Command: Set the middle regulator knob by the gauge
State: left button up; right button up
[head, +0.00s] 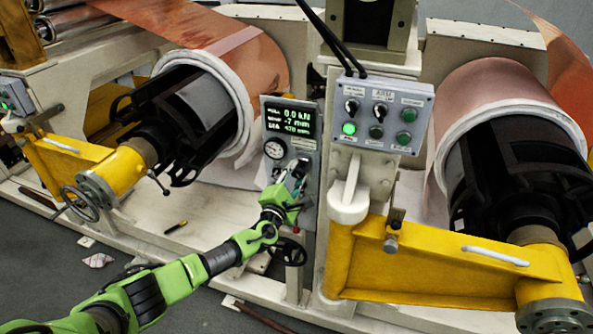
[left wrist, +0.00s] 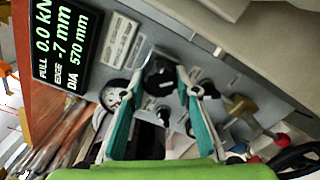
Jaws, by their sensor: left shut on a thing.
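A control panel (head: 306,136) stands in the centre of the head view, with a small round gauge (head: 275,148) below its lit display. In the left wrist view the white gauge (left wrist: 116,95) is partly hidden by a finger, and its reading is too small to tell. My left gripper (head: 299,168) reaches the panel from below. In the left wrist view its two teal fingertips (left wrist: 163,76) are closed on the sides of a black regulator knob (left wrist: 159,73). Other dark knobs (left wrist: 206,89) sit beside the fingers. My right gripper is not in view.
The display (left wrist: 66,40) reads 0.0 kN, -7 mm and 570 mm. A brass fitting (left wrist: 243,108) and a red knob (left wrist: 282,139) stick out further along the panel. A grey switch box (head: 377,113) and a yellow arm (head: 440,262) stand to the right.

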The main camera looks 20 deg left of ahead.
pick_arm(q)
jog(key=m, duration=0.6)
jog(key=shift+m, duration=0.3)
jog(key=m, duration=0.5)
jog(key=shift+m, duration=0.4)
jog(key=o, duration=1.1)
jog(key=shift+r, duration=0.1)
